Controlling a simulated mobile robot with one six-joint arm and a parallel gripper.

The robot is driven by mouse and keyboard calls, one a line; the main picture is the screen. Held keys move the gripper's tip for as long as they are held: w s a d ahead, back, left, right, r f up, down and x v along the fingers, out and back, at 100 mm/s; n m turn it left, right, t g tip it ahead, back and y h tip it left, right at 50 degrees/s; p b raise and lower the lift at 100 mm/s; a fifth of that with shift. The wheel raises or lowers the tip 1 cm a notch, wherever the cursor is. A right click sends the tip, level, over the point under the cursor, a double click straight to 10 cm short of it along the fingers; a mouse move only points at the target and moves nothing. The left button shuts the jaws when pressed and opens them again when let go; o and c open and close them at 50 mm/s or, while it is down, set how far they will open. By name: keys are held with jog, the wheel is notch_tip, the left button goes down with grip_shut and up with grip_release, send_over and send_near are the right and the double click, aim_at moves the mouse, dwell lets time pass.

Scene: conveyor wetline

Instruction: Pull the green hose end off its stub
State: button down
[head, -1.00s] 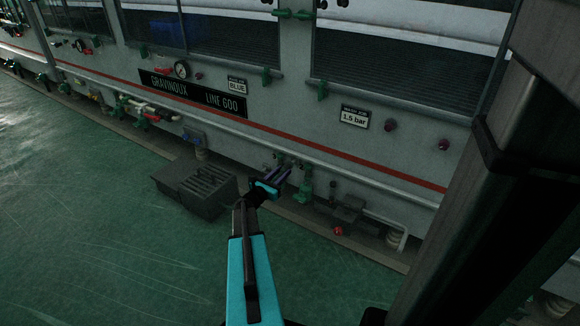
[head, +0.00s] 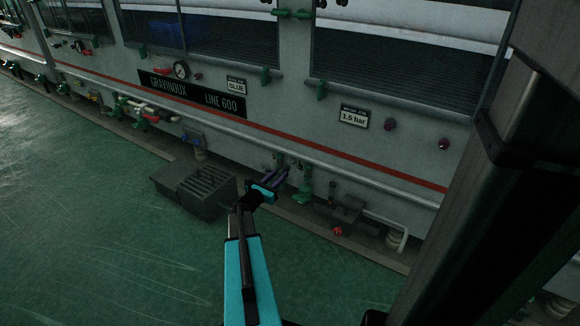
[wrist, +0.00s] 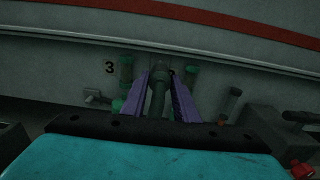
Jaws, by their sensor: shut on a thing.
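My gripper (head: 273,177) is low at the grey machine wall, its purple fingers pointing at the pipework. In the wrist view the two fingers (wrist: 160,100) stand on either side of a dark green hose end (wrist: 158,92) and are shut on it. The hose end looks upright between them. Its stub is not clearly visible, so I cannot tell whether the two still touch. A green fitting (wrist: 126,72) stands to its left, by the number 3 on the wall, and another green piece (wrist: 191,76) is close on its right.
A dark slatted box (head: 196,188) sits on the green floor left of my gripper. A green valve (head: 304,194) and a dark unit (head: 338,212) with a red knob are to its right. A long pipe (head: 340,170) runs along the wall above. The floor at left is open.

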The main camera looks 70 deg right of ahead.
jog(key=shift+b+v, duration=0.55)
jog(key=shift+v, duration=0.75)
